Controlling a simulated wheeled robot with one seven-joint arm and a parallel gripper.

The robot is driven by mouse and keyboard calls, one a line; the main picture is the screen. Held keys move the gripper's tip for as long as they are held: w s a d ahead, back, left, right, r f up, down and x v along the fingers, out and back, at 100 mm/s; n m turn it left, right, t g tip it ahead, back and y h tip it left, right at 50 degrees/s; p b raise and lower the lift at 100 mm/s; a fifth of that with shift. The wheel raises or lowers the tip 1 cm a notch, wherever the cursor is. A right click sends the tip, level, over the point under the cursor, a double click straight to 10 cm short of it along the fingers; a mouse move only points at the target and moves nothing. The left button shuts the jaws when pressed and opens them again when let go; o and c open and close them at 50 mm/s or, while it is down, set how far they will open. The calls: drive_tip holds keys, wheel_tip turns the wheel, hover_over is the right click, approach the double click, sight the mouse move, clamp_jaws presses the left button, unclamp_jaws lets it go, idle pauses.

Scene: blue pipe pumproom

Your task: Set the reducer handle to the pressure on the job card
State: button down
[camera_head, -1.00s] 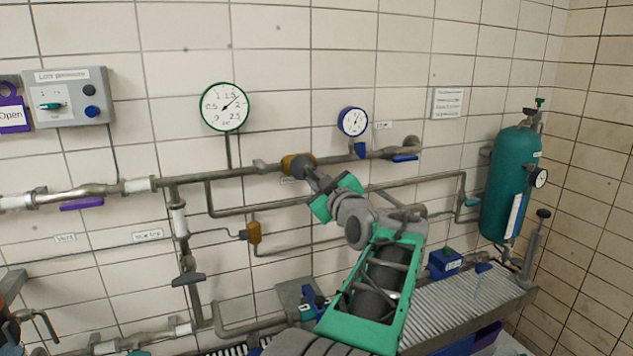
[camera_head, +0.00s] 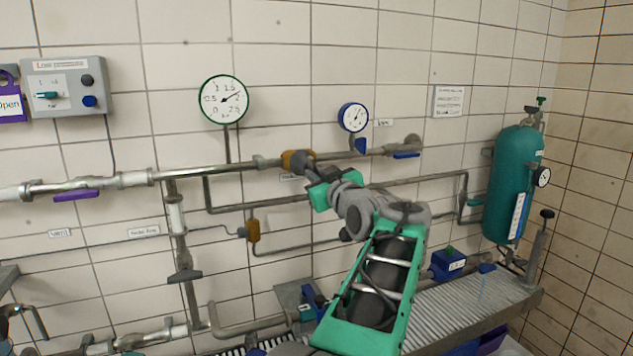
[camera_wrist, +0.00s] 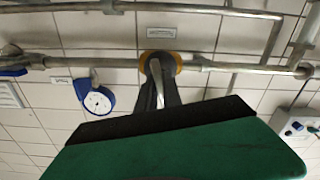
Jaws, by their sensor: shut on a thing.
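The reducer (camera_head: 299,160) is a brass-coloured body with a dark grey handle on the upper pipe. In the wrist view its brass ring (camera_wrist: 160,62) shows above my gripper. My gripper (camera_head: 318,184), with green jaws, is shut on the reducer handle at its near end and hides part of it. The large green-rimmed gauge (camera_head: 224,99) has its needle pointing to the upper right, apparently between 1.5 and 2. The job card (camera_head: 449,101) hangs on the wall at the right; its writing is too small to read.
A blue-rimmed gauge (camera_head: 353,117) stands right of the reducer. Pipes run along the tiled wall. A low-pressure box (camera_head: 65,87) is at upper left.

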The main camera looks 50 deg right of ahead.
drive_tip(key=c, duration=1.5)
unclamp_jaws()
drive_tip(key=b+v, duration=0.2)
drive_tip(key=v, duration=0.6)
drive_tip(key=shift+w, duration=0.1)
idle(0.6)
